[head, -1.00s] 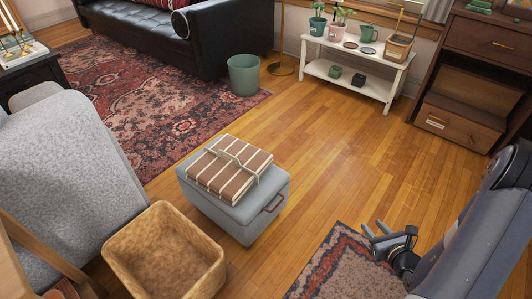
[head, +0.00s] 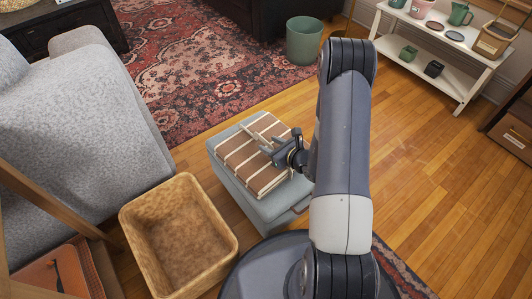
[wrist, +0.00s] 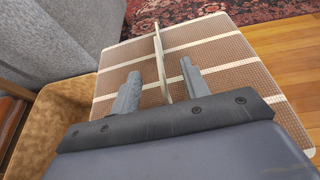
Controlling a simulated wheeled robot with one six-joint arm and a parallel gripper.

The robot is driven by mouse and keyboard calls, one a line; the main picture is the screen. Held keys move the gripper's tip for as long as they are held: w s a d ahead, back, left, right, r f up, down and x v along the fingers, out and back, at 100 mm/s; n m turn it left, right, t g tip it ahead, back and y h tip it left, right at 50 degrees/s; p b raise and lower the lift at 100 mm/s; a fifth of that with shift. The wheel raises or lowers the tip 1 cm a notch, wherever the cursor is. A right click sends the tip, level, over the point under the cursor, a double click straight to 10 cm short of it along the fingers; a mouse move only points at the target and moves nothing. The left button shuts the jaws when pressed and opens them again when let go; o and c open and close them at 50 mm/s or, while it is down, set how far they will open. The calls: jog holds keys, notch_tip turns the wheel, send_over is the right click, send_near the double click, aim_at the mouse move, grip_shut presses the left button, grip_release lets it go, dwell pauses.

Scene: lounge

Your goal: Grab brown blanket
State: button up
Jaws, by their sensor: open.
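The brown blanket (head: 247,166) is folded flat, with cream stripes and a pale strap standing up along its top. It lies on a grey-blue storage ottoman (head: 273,208). My gripper (head: 268,147) is over the blanket, and my arm hides the blanket's right edge in the head view. In the wrist view my gripper (wrist: 160,84) is open, one finger on each side of the upright strap (wrist: 161,68). The blanket (wrist: 222,68) spreads out beneath the fingers. I cannot tell whether the fingers touch it.
An empty wicker basket (head: 225,230) stands left of the ottoman. A grey armchair (head: 75,130) is beyond it at left. A green bin (head: 304,42) and a white shelf (head: 465,75) stand farther back.

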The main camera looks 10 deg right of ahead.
aim_at(265, 141)
jog(key=x, duration=0.4)
jog(key=shift+w+r+b, duration=0.1)
jog(key=shift+b, duration=0.3)
grip_shut()
dwell(1.0)
